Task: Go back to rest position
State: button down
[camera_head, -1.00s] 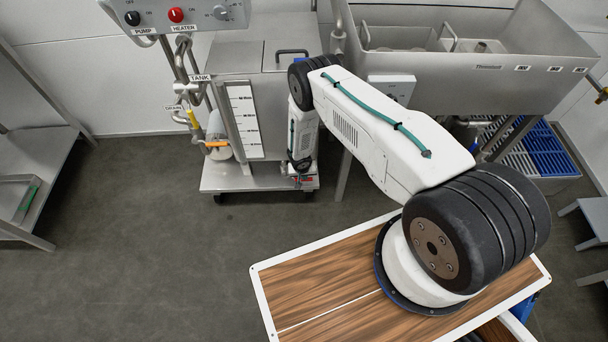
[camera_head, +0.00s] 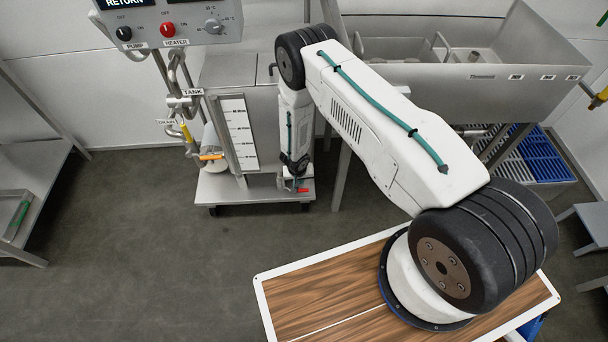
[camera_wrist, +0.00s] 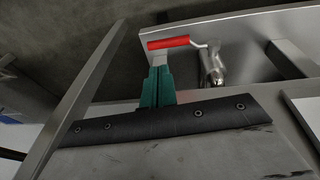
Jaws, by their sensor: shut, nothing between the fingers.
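My gripper shows in the wrist view as two green fingers (camera_wrist: 157,88) pressed together, with nothing between them. Beyond the fingertips is a small metal valve with a red handle (camera_wrist: 168,43), close to the tips; I cannot tell whether they touch. In the head view my arm reaches from its base toward the tank (camera_head: 238,135), and the forearm hangs down in front of the tank's right side. The red handle (camera_head: 302,189) shows low there, on the tank's cart. My gripper's fingers are hard to make out in the head view.
A control panel with pump and heater knobs (camera_head: 170,25) stands above the tank. An orange-handled drain valve (camera_head: 211,157) is at the tank's left. A steel sink unit (camera_head: 480,75) stands at the right. The floor (camera_head: 150,250) at left is clear.

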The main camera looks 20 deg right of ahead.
jog(key=shift+d+v, duration=0.2)
jog(key=shift+v, duration=0.95)
jog(key=shift+d+v, duration=0.15)
jog(key=shift+v, duration=1)
